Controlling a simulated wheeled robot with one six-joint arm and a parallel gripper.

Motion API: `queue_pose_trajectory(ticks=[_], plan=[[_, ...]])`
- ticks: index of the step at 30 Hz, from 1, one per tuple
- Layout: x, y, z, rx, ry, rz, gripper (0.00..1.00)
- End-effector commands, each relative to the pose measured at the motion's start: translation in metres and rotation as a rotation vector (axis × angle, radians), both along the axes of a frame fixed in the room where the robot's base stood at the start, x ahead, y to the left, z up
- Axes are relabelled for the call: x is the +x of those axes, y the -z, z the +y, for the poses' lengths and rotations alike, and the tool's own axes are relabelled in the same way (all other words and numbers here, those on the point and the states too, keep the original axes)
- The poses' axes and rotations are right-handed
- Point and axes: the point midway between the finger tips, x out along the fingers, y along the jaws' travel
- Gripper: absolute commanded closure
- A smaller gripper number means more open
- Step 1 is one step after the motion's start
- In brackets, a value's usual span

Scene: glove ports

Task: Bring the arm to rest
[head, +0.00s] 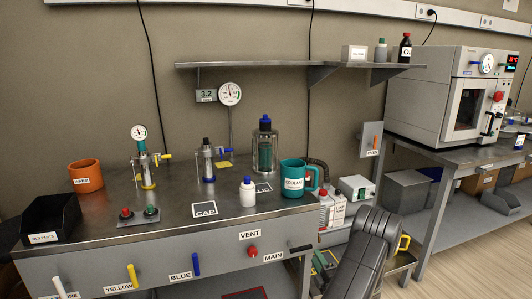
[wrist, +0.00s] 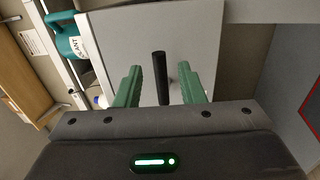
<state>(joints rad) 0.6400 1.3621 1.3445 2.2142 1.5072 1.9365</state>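My gripper (wrist: 159,86) shows in the wrist view with its two green fingers apart. A dark upright bar (wrist: 160,72) stands in the gap between them, in front of a light grey panel (wrist: 120,35). Clear space shows on both sides of the bar, and I cannot tell how far beyond the fingertips it is.
The steel bench (head: 150,215) carries a teal coolant mug (head: 293,178) near its right end, also seen in the wrist view (wrist: 66,36). A white bottle (head: 247,193) stands beside it. An oven (head: 450,95) sits on the right table. Floor shows at lower right.

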Motion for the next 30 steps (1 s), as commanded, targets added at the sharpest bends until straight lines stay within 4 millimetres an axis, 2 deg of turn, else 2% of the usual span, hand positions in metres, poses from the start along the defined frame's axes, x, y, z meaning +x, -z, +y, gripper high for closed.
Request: queue_pose_trajectory(ticks=[3,10,18,30], plan=[[0.023,-0.004,0.009,-0.001,-0.003,-0.001,0.64],[0.063,-0.013,0.022,-0.001,-0.003,-0.002,0.64],[0.060,-0.023,0.020,-0.129,-0.001,-0.043,0.64],[0.060,-0.024,0.020,-0.145,0.000,-0.047,0.64]])
